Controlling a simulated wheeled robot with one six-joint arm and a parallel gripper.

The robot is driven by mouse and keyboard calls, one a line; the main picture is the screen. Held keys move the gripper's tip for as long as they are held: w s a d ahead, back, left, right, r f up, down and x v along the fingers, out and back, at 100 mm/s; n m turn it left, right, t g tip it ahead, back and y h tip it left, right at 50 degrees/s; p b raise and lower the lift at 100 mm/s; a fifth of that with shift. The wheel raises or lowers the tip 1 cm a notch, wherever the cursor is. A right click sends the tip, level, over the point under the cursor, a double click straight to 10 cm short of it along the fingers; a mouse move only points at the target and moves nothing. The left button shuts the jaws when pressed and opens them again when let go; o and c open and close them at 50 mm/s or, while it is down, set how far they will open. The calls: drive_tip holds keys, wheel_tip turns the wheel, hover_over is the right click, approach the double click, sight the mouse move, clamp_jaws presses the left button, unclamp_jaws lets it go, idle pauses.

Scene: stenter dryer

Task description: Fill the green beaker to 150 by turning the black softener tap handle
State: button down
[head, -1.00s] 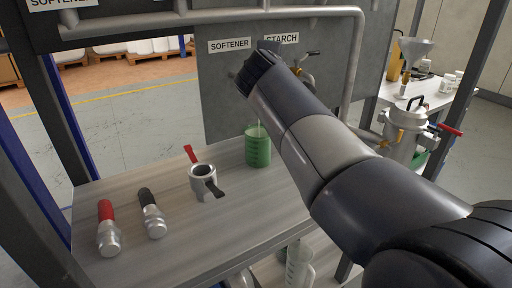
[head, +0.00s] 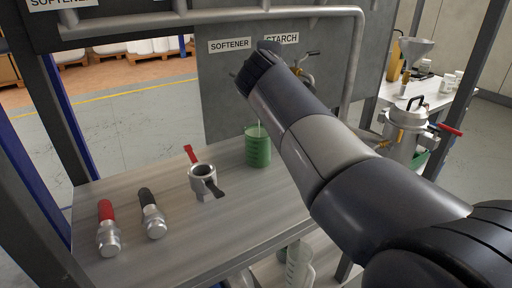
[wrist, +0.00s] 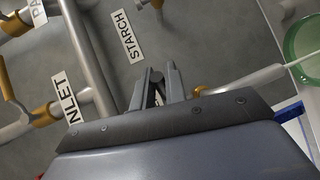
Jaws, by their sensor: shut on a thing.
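The green beaker (head: 257,150) stands upright on the bench beneath the grey panel; it also shows at the right edge of the wrist view (wrist: 291,42). A thin pale stream runs from a spout (wrist: 245,80) into it. I cannot read its level or its marks. In the wrist view my gripper (wrist: 156,82) is shut on a dark piece, the black softener tap handle (wrist: 155,76), of which only a small part shows between the fingers. In the head view my arm hides the gripper, this handle and the tap body.
Another tap with a black handle (head: 312,53) shows below the STARCH label (head: 282,38).

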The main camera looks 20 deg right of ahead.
drive_tip(key=p, duration=0.1)
drive_tip(key=y+p, duration=0.1)
drive_tip(key=p, duration=0.1)
drive_tip(key=shift+w+d+r+n, duration=0.15)
drive_tip(key=shift+d+r+n, duration=0.05)
drive_tip(key=shift+r+n, duration=0.1)
drive_tip(key=p, duration=0.2)
drive_tip(key=n+y+p, duration=0.1)
drive_tip(key=shift+w+d+f+t+p, duration=0.1)
drive_tip(key=shift+w+d+t+p, duration=0.1)
drive_tip(key=shift+t+p, duration=0.15)
drive_tip(key=y+p, duration=0.1)
drive_tip(key=p, duration=0.2)
drive_tip(key=shift+w+n, duration=0.15)
drive_tip(key=shift+n, duration=0.25)
drive_tip(key=shift+w+d+f+y+p, duration=0.1)
drive_tip(key=shift+f+y+p, duration=0.25)
drive_tip(key=shift+p, duration=0.3)
idle(1.7)
drive_tip(key=shift+r+p, duration=0.15)
drive_tip(key=shift+p, duration=0.15)
